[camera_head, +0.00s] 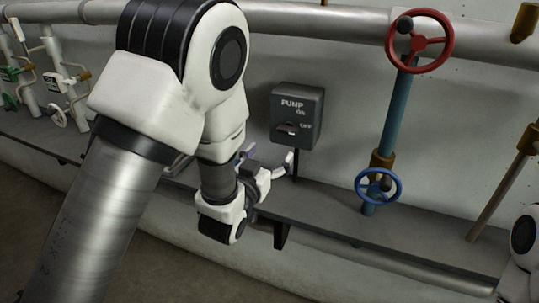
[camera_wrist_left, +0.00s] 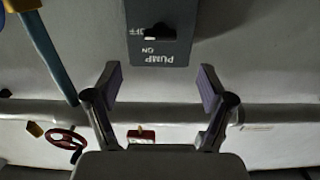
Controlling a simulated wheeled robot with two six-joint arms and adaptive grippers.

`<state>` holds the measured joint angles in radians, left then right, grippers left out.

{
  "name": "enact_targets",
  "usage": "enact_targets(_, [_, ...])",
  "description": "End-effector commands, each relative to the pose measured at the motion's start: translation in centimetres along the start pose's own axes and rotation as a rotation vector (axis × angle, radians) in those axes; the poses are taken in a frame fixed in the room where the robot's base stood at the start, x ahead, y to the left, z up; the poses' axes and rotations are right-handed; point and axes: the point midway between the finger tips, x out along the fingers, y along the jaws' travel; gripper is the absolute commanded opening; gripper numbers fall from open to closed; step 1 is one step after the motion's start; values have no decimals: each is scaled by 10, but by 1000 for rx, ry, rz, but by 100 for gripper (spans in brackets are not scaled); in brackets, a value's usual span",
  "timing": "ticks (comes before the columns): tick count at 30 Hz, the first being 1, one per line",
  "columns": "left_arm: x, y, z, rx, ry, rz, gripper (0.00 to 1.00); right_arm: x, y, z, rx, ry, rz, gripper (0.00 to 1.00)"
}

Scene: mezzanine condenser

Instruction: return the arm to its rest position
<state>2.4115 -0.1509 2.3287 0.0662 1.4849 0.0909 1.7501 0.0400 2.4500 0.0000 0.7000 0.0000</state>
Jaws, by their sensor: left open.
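My left gripper (camera_head: 268,167) is at the end of the left arm, just below and left of the grey pump switch box (camera_head: 297,103). In the left wrist view the left gripper (camera_wrist_left: 160,88) has its two fingers spread wide with nothing between them. The pump box (camera_wrist_left: 165,42) shows there upside down, beyond the fingertips, with a gap to them. The box carries the word PUMP, ON and OFF marks and a dark switch; the exact switch position is hard to tell. A piece of my right arm shows at the right edge of the head view, but its gripper does not.
A red handwheel (camera_head: 420,41) and a blue handwheel (camera_head: 378,187) sit on a blue pipe right of the box. A dark ledge (camera_head: 330,203) runs below. A thick pipe (camera_head: 310,19) runs along the top.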

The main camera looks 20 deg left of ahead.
Motion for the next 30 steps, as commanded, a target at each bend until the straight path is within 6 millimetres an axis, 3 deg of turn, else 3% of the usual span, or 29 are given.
enact_targets(11, [0, 0, 0, 0, -1, 0, 81, 0, 0, 0, 0, 0, 0, 0])
enact_targets(14, [-2, 0, 17, -3, -31, -1, 81, 0, 0, 0, 0, 0, 0, 0])
enact_targets(17, [-11, -6, 68, -19, -128, -14, 81, 0, 0, 0, 0, 0, 0, 0])
enact_targets(19, [-28, -12, 120, -38, -238, -30, 81, 0, 0, 0, 0, 0, 0, 0])
enact_targets(23, [-83, -23, 224, -67, -527, -64, 81, 0, 0, 0, 0, 0, 0, 0])
enact_targets(27, [-170, -29, 318, -86, -889, -88, 81, 0, 0, 0, 0, 0, 0, 0])
enact_targets(30, [-242, -30, 362, -94, -1157, -93, 81, 0, 0, 0, 0, 0, 0, 0])
